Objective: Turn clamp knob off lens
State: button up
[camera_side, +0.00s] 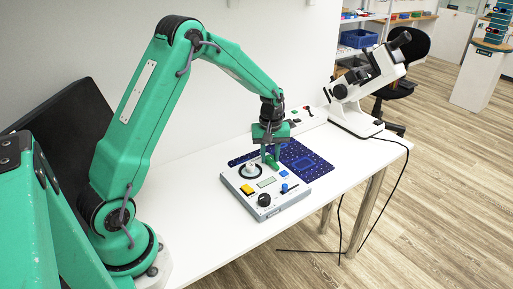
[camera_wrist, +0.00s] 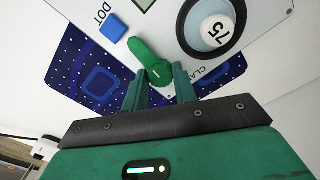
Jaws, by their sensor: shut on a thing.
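The clamp knob is a green lever-shaped knob (camera_wrist: 152,62) on the light control box (camera_side: 291,203). In the wrist view its round end, with a small white mark, sits between my fingertips. Its handle points up and left, towards the blue DOT button (camera_wrist: 113,28). My gripper (camera_wrist: 160,90) is shut on this knob; it also shows in the side view (camera_side: 270,157), low over the box's back edge. A label starting "CLA" (camera_wrist: 208,76) is partly hidden by the right finger. I cannot see a lens label.
A white dial marked 75 (camera_wrist: 214,30) is close to the right of the knob in the wrist view. A dark blue dotted mat (camera_side: 306,163) lies behind the box. A black knob (camera_side: 264,200) and yellow button (camera_side: 248,189) are nearer. A white microscope-like instrument (camera_side: 357,98) stands back right.

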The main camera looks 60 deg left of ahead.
aim_at(270, 157)
jog(key=shift+n, duration=0.3)
jog(key=o, duration=1)
jog(key=shift+r, duration=0.1)
jog(key=shift+r, duration=3.8)
